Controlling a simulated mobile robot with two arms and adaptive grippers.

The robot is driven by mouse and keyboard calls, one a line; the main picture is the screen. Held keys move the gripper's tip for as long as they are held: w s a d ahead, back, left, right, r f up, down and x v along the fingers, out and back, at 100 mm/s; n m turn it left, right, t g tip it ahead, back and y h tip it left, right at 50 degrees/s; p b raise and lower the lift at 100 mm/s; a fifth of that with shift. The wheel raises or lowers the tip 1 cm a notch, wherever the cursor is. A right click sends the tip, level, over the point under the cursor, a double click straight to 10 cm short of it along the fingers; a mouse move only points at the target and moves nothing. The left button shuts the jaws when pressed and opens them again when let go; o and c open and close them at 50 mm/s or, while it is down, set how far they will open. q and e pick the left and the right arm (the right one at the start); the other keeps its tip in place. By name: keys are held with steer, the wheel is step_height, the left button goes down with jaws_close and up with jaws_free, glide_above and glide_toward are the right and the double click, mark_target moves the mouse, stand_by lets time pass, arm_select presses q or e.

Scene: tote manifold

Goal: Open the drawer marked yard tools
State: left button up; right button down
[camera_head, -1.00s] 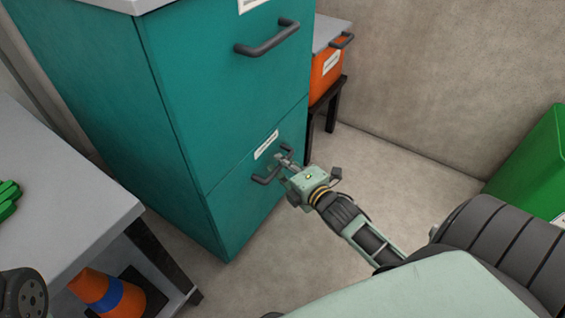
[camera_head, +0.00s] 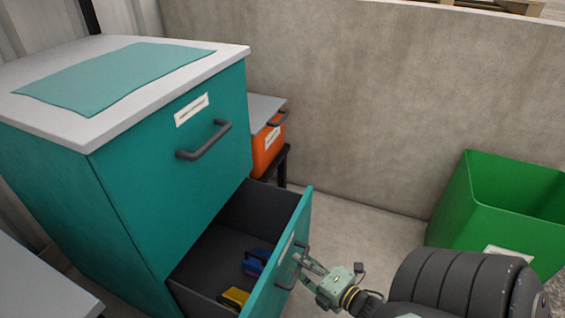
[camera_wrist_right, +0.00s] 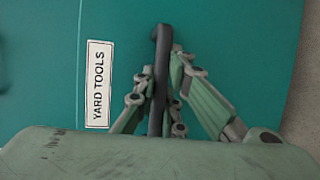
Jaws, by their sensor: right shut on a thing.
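The teal lower drawer (camera_head: 262,290) stands well open from the cabinet. Its dark interior holds a blue item (camera_head: 254,262) and a yellow item (camera_head: 234,298). The label (camera_wrist_right: 98,84) on its front reads YARD TOOLS in the right wrist view. My right gripper (camera_head: 306,262) is shut on the dark drawer handle (camera_wrist_right: 160,80), with its fingers on either side of the bar. My left gripper is not in view.
The upper drawer (camera_head: 190,170) of the cabinet is closed. An orange bin (camera_head: 266,150) with a grey lid sits on a dark stand behind. A green open bin (camera_head: 480,230) stands at the right by the concrete wall (camera_head: 370,100). Some floor is clear between.

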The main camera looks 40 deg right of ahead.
steer(key=s+d+p, duration=0.1)
steer(key=s+d, duration=0.1)
steer(key=s, duration=0.4)
steer(key=shift+s+d, duration=0.2)
steer(key=shift+d, duration=0.1)
steer(key=c, duration=1.8)
jaws_free()
steer(key=s, duration=0.4)
steer(key=s+r, duration=0.1)
steer(key=s, duration=0.3)
steer(key=s+r, duration=0.1)
steer(key=s, duration=0.2)
steer(key=shift+s+r, duration=0.15)
steer(key=shift+s, duration=0.25)
